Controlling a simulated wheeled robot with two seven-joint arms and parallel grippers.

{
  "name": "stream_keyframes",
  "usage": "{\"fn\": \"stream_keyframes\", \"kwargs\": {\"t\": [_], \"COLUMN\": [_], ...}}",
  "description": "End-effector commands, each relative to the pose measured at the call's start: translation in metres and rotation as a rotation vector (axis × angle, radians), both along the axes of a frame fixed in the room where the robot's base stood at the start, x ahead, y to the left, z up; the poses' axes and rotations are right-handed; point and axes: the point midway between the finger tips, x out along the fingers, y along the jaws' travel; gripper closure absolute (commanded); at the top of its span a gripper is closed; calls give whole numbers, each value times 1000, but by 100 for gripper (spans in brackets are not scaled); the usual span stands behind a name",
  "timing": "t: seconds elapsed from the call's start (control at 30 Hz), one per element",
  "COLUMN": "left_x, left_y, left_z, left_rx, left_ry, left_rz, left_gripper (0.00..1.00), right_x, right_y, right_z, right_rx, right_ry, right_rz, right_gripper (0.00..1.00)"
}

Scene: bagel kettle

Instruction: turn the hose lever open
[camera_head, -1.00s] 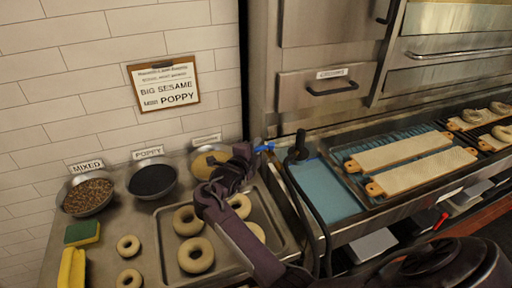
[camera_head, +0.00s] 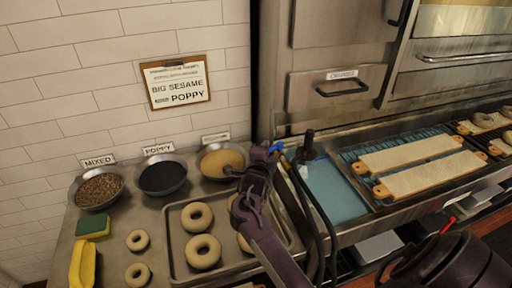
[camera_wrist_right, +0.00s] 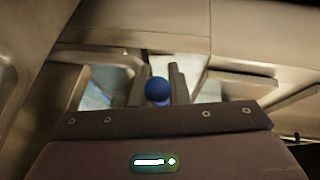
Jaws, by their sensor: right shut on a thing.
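The blue hose lever (camera_head: 277,149) sits at the back of the counter, beside the black upright hose handle (camera_head: 307,145). My right gripper (camera_head: 268,153) reaches up over the bagel tray and is at the lever's left end. In the right wrist view the lever's round blue end (camera_wrist_right: 157,90) shows between the two dark fingers of the right gripper (camera_wrist_right: 162,85), which are shut on it. The lever's pivot and most of its shaft are hidden. My left gripper is not in view.
A metal tray (camera_head: 178,268) with bagels lies under my right arm. Bowls of mixed (camera_head: 98,188), poppy (camera_head: 162,177) and yellowish seeds (camera_head: 221,162) stand behind it. A black hose (camera_head: 318,210) hangs close to the right.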

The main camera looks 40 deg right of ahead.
Motion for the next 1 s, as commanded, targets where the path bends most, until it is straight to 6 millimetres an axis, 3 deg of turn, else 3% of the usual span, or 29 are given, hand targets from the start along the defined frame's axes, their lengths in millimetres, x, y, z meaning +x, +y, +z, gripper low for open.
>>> {"fn": "stream_keyframes", "kwargs": {"t": [0.13,0.5,1.0], "left_x": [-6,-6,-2], "left_y": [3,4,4], "left_z": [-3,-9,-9], "left_rx": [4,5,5], "left_ry": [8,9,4], "left_rz": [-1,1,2], "left_gripper": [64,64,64], "right_x": [-14,-23,-25], "right_y": [-10,-10,-9], "right_z": [-2,-1,0], "right_rx": [-4,-1,2], "right_ry": [3,2,0], "right_rz": [98,310,374], "right_gripper": [100,100,100]}}
